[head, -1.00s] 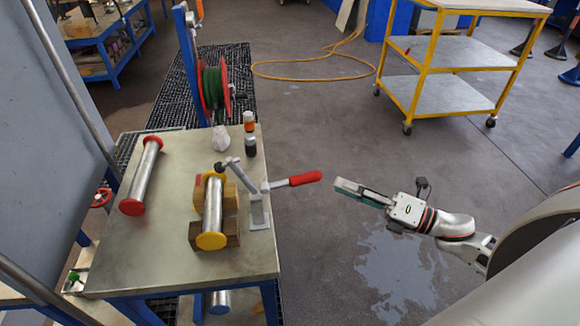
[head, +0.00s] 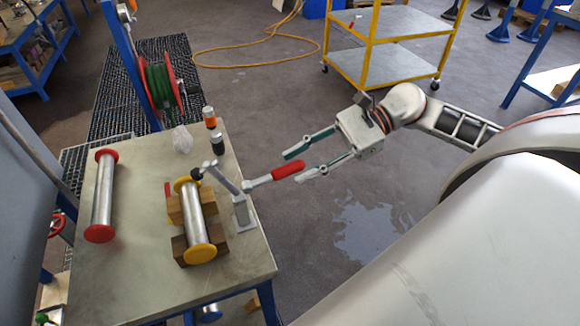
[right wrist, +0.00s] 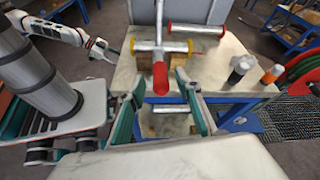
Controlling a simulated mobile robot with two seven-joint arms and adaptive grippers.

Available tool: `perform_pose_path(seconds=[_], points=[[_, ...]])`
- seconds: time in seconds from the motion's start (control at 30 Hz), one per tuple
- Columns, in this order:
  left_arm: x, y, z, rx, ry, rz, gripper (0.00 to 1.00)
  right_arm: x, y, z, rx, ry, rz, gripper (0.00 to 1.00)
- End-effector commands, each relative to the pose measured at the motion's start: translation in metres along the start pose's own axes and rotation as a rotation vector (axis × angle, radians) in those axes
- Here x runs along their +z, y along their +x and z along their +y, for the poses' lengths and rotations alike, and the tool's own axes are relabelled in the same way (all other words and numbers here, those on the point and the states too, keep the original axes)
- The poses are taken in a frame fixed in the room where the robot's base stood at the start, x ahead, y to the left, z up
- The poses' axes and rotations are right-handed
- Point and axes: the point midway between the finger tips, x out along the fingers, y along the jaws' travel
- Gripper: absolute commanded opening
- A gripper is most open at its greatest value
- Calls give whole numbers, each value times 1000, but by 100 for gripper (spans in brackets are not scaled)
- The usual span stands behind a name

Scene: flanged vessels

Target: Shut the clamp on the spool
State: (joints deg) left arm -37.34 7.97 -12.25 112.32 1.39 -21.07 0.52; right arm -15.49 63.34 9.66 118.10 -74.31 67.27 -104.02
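The spool (head: 195,222) is a steel tube with yellow end flanges, lying on wooden blocks. The clamp (head: 241,208) stands at its right side; its grey bar slants up and leftward to a black tip that looks raised above the spool. Its red handle (head: 288,170) sticks out to the right past the table edge. My right gripper (head: 296,165) is open, with a fingertip on each side of the handle's end; contact cannot be told. The right wrist view shows the handle (right wrist: 160,77) between the fingers. My left gripper (right wrist: 103,47) shows there, its opening unclear; it is outside the head view.
A red-flanged tube (head: 104,196) lies at the table's left. Two small bottles (head: 213,130), a clear crumpled item (head: 181,139) and a green hose reel (head: 163,84) are at the far side. A yellow cart (head: 395,45) stands beyond.

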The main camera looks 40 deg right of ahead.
Motion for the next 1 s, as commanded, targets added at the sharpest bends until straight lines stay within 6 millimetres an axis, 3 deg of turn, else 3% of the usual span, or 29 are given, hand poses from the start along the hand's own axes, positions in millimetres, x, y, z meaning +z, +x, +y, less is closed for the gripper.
perform_pose_path(seconds=[0.23,0.6,0.73,0.77,1.0], points=[[-2,0,-1,-1,0,1,47,0,23,0,-1,0,-2,34],[-4,0,-2,-3,1,5,47,0,28,0,-1,2,-1,34],[-4,0,-2,-3,1,6,47,0,28,0,-1,2,-1,3],[-4,0,-2,-3,1,6,47,0,28,0,-1,2,-1,0],[-5,0,-2,-3,1,7,47,0,26,0,0,2,1,0]])
